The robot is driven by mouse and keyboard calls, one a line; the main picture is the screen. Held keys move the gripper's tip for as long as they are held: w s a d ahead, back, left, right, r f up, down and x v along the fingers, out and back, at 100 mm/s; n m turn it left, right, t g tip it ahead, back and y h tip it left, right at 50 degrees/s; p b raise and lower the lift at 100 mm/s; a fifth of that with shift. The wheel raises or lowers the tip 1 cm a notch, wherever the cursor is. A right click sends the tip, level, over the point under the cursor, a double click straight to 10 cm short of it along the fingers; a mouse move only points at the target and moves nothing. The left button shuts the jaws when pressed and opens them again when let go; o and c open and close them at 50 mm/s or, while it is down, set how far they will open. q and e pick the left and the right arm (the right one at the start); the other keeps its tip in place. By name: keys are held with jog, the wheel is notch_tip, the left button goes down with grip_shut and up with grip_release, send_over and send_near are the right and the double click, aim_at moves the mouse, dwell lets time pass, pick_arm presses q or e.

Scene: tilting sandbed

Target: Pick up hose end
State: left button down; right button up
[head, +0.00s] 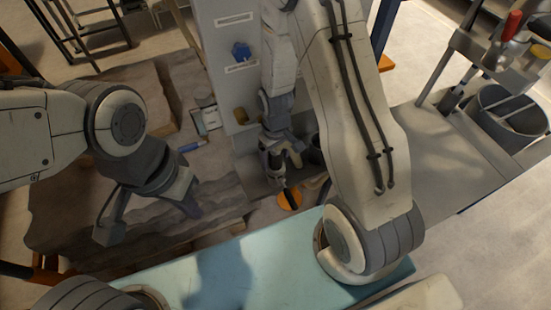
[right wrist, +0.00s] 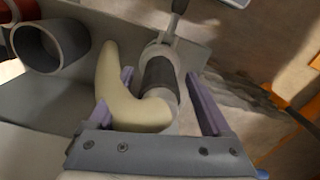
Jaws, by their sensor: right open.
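In the right wrist view, a cream curved hose (right wrist: 110,85) bends toward a grey cylindrical end piece with a dark band (right wrist: 160,75), which looks like the hose end. My right gripper (right wrist: 160,85) is open, with one purple finger on each side of this piece. Whether the fingers touch it cannot be told. In the head view, my right gripper (head: 282,172) points down into the grey station, and the hose is hard to make out there. My left gripper (head: 180,203) hangs over the sandbed, away from the hose; its finger gap does not show clearly.
A grey upright panel (head: 218,70) stands beside my right gripper. An open grey tube (right wrist: 50,45) is left of the hose. A grey bucket (head: 508,115) stands far right.

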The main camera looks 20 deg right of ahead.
jog(key=shift+f, duration=0.1)
grip_shut()
dwell(0.4)
